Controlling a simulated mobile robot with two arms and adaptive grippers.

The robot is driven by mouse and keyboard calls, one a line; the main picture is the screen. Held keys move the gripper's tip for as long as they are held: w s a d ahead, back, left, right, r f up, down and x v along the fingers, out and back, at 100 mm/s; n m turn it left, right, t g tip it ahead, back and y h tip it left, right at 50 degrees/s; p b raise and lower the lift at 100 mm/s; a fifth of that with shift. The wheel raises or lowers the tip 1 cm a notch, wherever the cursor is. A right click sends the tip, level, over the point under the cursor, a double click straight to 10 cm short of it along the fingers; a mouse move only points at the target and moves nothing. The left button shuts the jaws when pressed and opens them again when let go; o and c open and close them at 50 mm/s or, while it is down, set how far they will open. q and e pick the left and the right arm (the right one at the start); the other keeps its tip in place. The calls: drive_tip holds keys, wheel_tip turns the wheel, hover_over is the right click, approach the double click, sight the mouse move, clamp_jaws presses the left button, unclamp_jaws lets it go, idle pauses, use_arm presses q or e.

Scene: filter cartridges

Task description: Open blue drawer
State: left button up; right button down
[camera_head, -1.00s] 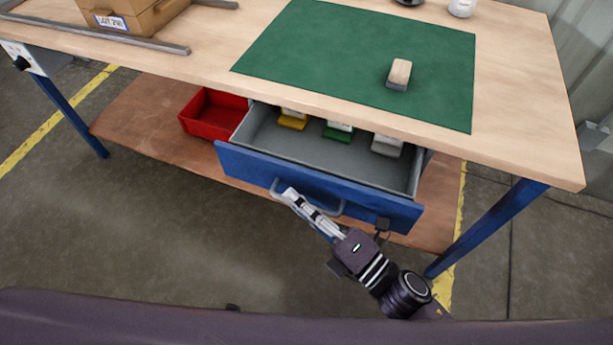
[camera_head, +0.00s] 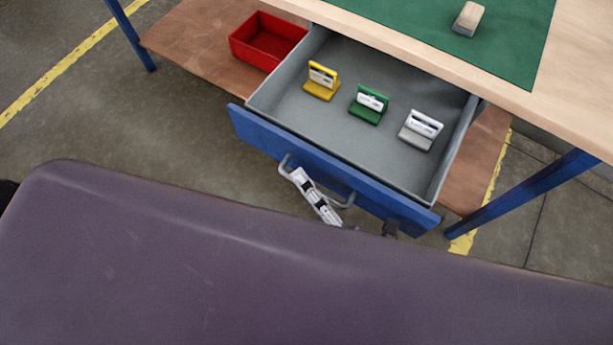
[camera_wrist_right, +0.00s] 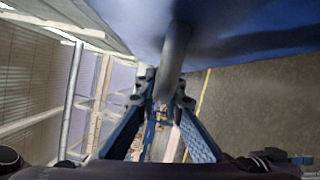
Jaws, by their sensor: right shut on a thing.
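The blue drawer (camera_head: 330,172) under the table is pulled well out, and its grey inside shows in the head view. A yellow cartridge (camera_head: 321,84), a green cartridge (camera_head: 369,104) and a grey-white cartridge (camera_head: 421,131) stand apart in it. The drawer's front has a grey bar handle (camera_head: 285,165). My right gripper (camera_head: 298,177) is at the left part of this handle, shut on it. In the right wrist view the handle (camera_wrist_right: 174,60) runs between the two fingers (camera_wrist_right: 163,104). My left gripper is not in view.
A red bin (camera_head: 266,42) stands on the lower shelf (camera_head: 190,40) left of the drawer. A green mat (camera_head: 500,45) with a small wood-and-grey block (camera_head: 468,19) lies on the tabletop. A blue table leg (camera_head: 525,192) stands to the right. My own purple body fills the foreground.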

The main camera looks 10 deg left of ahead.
drive_tip(key=c, duration=2)
unclamp_jaws()
drive_tip(key=shift+c, duration=0.2)
drive_tip(key=shift+s+d, duration=0.15)
drive_tip(key=shift+d, duration=0.1)
drive_tip(key=v, duration=1.1)
drive_tip(key=shift+s+d, duration=0.2)
drive_tip(key=shift+f, duration=0.1)
